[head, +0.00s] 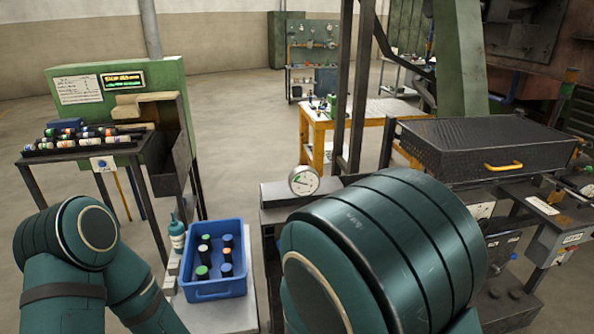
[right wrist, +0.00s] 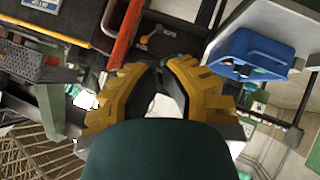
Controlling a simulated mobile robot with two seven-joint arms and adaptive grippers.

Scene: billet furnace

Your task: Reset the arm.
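My right gripper (right wrist: 159,72) shows in the right wrist view with its two yellow, ridged fingers and dark inner pads. The fingers lean towards each other and their tips look together, with a small gap lower down and nothing seen held. In the head view my right arm's large dark green links (head: 385,255) fill the lower middle, and the right gripper is hidden. My left arm (head: 75,255) is bent at the lower left of the head view. My left gripper is in neither view.
A blue crate (head: 219,290) with several capped bottles stands on a light table between my arms; it also shows in the right wrist view (right wrist: 250,55). A teal bottle (head: 177,236) stands beside it. A round gauge (head: 304,181) and a dark box with a yellow handle (head: 485,148) lie beyond my right arm.

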